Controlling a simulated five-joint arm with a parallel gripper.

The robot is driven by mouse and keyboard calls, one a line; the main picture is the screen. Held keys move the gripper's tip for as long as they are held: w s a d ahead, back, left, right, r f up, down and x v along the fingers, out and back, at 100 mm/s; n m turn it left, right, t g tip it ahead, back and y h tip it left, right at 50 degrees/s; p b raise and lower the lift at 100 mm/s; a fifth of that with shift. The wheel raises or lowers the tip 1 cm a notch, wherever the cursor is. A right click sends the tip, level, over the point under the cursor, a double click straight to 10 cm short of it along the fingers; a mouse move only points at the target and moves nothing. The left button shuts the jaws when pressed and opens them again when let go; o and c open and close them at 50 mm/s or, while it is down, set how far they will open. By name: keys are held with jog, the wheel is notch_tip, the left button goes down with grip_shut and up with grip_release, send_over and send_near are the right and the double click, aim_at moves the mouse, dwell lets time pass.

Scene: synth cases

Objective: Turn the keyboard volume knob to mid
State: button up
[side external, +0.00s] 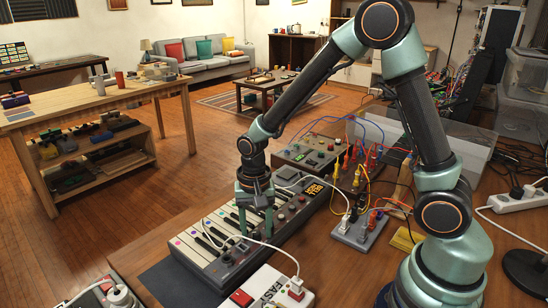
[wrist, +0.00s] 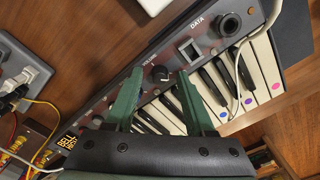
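The keyboard (side external: 224,262) lies on the wooden desk, with white and black keys and a dark control panel. In the wrist view its black volume knob (wrist: 160,73) stands beside a "VOLUME" label. A small light mark shows on the knob, but its exact setting is hard to read. My gripper (side external: 257,232) points down over the keyboard. Its two green fingers (wrist: 160,76) are open, one on each side of the knob in the wrist view, with gaps visible. I cannot tell whether they reach down to the knob's height. In the side view the knob cannot be made out.
A larger round control (wrist: 229,24) and a square button (wrist: 190,50) sit near the "DATA" label. A white cable (wrist: 238,70) crosses the keys. A patch-cable box (side external: 308,152), a power strip (side external: 360,230) and a white pedal (side external: 268,289) crowd the desk around the keyboard.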

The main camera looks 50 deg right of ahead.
grip_shut()
